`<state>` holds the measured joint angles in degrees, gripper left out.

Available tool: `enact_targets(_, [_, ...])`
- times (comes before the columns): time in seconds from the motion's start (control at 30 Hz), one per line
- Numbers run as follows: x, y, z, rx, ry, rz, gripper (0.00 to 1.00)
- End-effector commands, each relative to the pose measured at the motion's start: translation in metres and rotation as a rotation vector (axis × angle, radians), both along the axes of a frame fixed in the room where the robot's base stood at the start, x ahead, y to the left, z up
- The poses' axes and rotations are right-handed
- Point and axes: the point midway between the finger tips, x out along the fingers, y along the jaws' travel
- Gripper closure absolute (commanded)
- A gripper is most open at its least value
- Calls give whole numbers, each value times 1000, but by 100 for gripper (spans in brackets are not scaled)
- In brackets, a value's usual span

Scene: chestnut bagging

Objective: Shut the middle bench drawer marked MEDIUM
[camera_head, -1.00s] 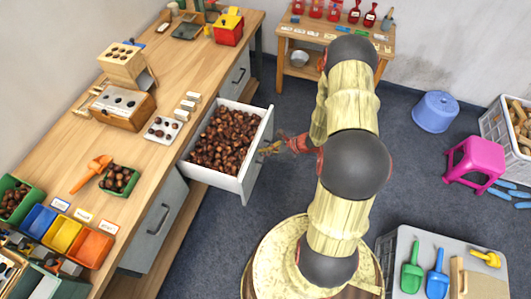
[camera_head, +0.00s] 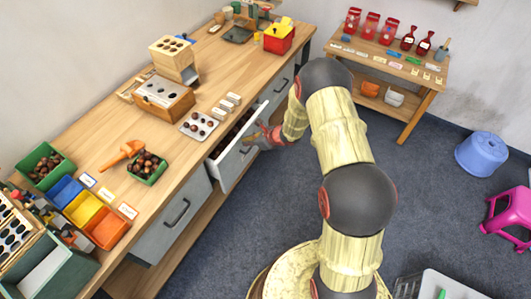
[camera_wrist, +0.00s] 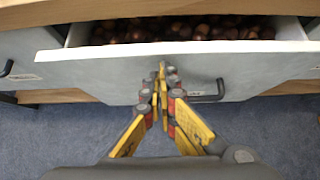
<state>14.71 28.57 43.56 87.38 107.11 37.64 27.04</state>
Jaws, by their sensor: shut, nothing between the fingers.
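The middle bench drawer (camera_head: 231,170) is partly open, with a narrow strip of its inside showing in the head view. In the wrist view its pale grey front (camera_wrist: 105,75) spans the picture, and dark brown chestnuts (camera_wrist: 185,29) lie behind it. Its bar handle (camera_wrist: 208,97) is right of the fingers. My gripper (camera_head: 257,139) is at the drawer's outer face. In the wrist view my gripper (camera_wrist: 161,78) has its yellow fingers together and empty, with the tips at the front panel; I cannot tell whether they touch it. I cannot read any marking on the drawer.
A closed grey drawer (camera_head: 172,215) is nearer me. A small table (camera_head: 400,62) stands at the back right.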

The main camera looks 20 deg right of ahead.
Motion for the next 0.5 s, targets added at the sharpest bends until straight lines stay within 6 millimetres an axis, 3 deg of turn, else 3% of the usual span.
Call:
enact_targets(0.2, [37, 29, -2, -1, 0, 2, 100])
enact_targets(0.5, [56, 44, -1, -1, 2, -1, 100])
